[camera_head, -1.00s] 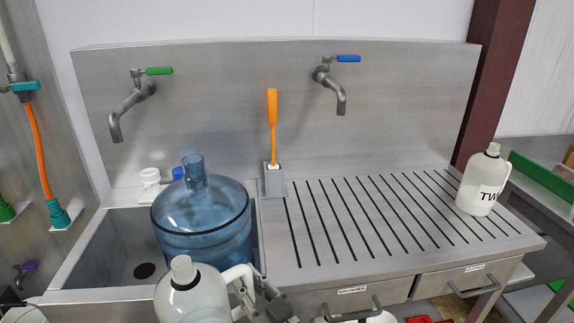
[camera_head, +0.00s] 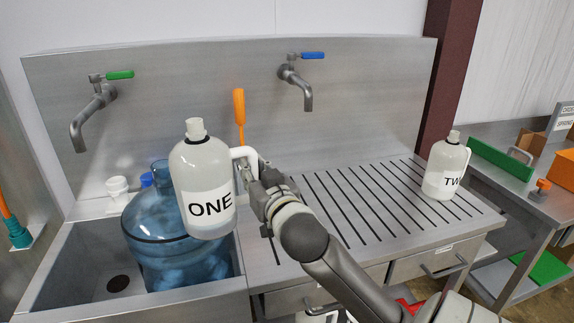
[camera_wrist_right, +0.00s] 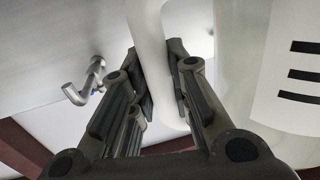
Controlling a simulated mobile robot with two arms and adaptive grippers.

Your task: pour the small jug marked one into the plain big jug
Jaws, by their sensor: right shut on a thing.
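The small white jug marked ONE (camera_head: 205,180) is held upright in the air in the head view. My right gripper (camera_head: 248,172) is shut on its handle, to the right of the jug's body. In the right wrist view the handle (camera_wrist_right: 148,50) passes between the fingers of my right gripper (camera_wrist_right: 163,85). The plain big blue jug (camera_head: 165,255) stands in the sink behind and below the small jug. Its neck (camera_head: 159,171) is partly hidden by the small jug. My left gripper is not in view.
A second jug marked TW (camera_head: 440,172) stands on the ribbed drainboard (camera_head: 345,205) at right. A green-handled tap (camera_head: 95,110) and a blue-handled tap (camera_head: 298,80) stick out from the back wall. An orange-handled brush (camera_head: 239,112) stands behind the jug. The drainboard's middle is clear.

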